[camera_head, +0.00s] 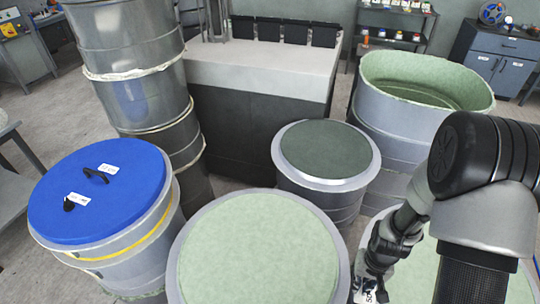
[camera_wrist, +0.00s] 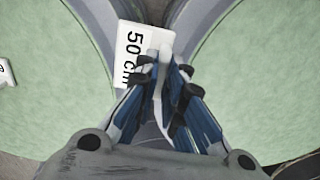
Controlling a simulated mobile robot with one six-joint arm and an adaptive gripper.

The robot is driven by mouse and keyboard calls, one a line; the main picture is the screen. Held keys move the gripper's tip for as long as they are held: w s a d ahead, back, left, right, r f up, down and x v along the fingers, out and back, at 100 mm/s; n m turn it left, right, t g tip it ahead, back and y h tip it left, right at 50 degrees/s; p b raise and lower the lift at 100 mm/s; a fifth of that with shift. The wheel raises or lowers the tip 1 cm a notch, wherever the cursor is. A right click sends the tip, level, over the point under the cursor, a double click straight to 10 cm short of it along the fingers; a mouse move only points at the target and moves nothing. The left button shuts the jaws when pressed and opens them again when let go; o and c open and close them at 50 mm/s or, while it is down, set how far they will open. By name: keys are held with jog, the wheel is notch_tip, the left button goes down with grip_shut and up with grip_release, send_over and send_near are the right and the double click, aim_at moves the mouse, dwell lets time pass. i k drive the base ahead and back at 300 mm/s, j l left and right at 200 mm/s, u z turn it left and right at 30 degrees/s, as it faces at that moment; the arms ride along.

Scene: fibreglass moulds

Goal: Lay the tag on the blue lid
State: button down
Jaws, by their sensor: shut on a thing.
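My gripper (camera_head: 374,280) is at the lower right in the head view, shut on a white tag (camera_wrist: 133,50) printed "50 cm". In the wrist view my gripper (camera_wrist: 165,82) pinches the tag by its lower right part, above the gap between two round green tops. The held tag shows only in part in the head view (camera_head: 366,292). The blue lid (camera_head: 98,215) lies on a grey drum at the left, far from my gripper. It has a black handle and two small white labels on it.
Between my gripper and the lid stands a drum with a pale green top (camera_head: 258,252). Behind are a dark-topped drum (camera_head: 326,152), an open green-lined tub (camera_head: 428,120) and a tall grey stack (camera_head: 135,80). A white object (camera_wrist: 5,72) lies at the wrist view's left edge.

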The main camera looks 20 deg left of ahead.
aim_at(127, 189)
jog(key=k+j+u, duration=0.2)
jog(key=j, duration=0.6)
jog(key=k+j+u, duration=0.2)
jog(key=j, duration=0.65)
jog(key=j+u, duration=0.2)
jog(key=j, duration=0.6)
